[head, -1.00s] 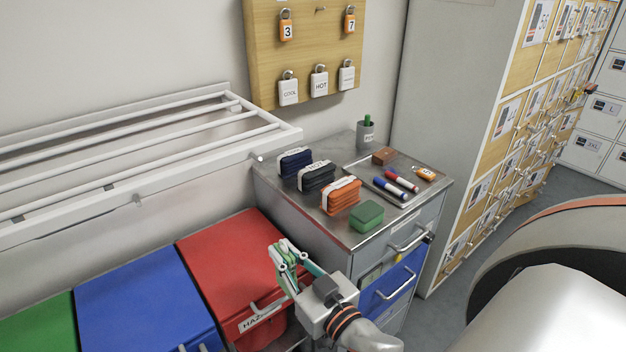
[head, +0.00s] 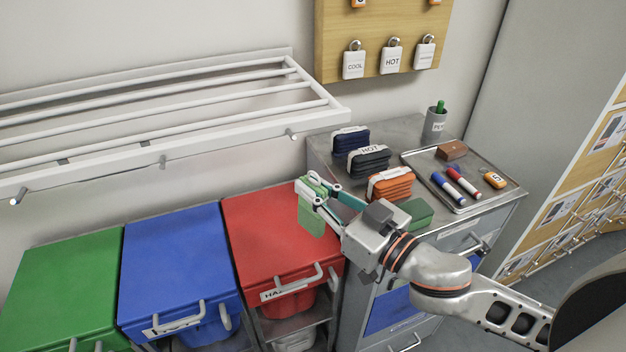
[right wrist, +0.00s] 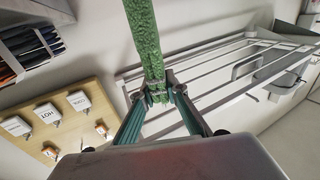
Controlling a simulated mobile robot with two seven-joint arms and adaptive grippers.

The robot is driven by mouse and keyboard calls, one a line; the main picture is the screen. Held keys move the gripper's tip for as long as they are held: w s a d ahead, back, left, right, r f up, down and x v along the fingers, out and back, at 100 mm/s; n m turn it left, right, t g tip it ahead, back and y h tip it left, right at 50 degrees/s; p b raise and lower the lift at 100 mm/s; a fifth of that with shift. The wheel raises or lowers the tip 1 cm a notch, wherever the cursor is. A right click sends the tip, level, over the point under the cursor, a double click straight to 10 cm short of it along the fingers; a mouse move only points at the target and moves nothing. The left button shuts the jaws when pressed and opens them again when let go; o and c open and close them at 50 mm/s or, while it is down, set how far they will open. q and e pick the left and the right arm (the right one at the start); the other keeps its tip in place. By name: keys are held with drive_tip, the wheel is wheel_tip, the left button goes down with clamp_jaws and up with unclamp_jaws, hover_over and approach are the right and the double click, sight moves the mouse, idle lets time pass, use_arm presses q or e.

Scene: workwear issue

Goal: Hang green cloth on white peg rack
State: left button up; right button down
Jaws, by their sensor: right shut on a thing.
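The green cloth (head: 311,217) hangs from my right gripper (head: 318,190), above the red bin lid in the head view. My right gripper is shut on it. In the right wrist view the cloth (right wrist: 145,40) runs as a green strip from between the fingertips (right wrist: 160,95). The white peg rack (head: 240,131) is on the wall at the left, with pegs along its front rail, such as the peg (head: 291,134) near its right end. The cloth is below this peg and apart from the rack. My left gripper is not in view.
Red (head: 280,240), blue (head: 178,265) and green (head: 62,290) lidded bins stand below the rack. A padlock board (head: 385,25) hangs above.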

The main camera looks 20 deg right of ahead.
drive_tip(key=s+a+r+n+g+y, duration=0.4)
drive_tip(key=a+r+n+g+y, duration=0.2)
drive_tip(key=r+y, duration=0.15)
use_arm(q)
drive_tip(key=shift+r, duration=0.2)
use_arm(e)
drive_tip(key=s+d+r+n+g+y, duration=0.2)
drive_tip(key=s+n+g+y, duration=0.3)
drive_tip(key=g, duration=0.6)
drive_tip(key=shift+s+r+n+g, duration=0.3)
drive_tip(key=shift+s+r+n, duration=0.55)
drive_tip(key=shift+n, duration=0.35)
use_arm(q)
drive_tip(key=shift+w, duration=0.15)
use_arm(e)
drive_tip(key=shift+w+a, duration=0.1)
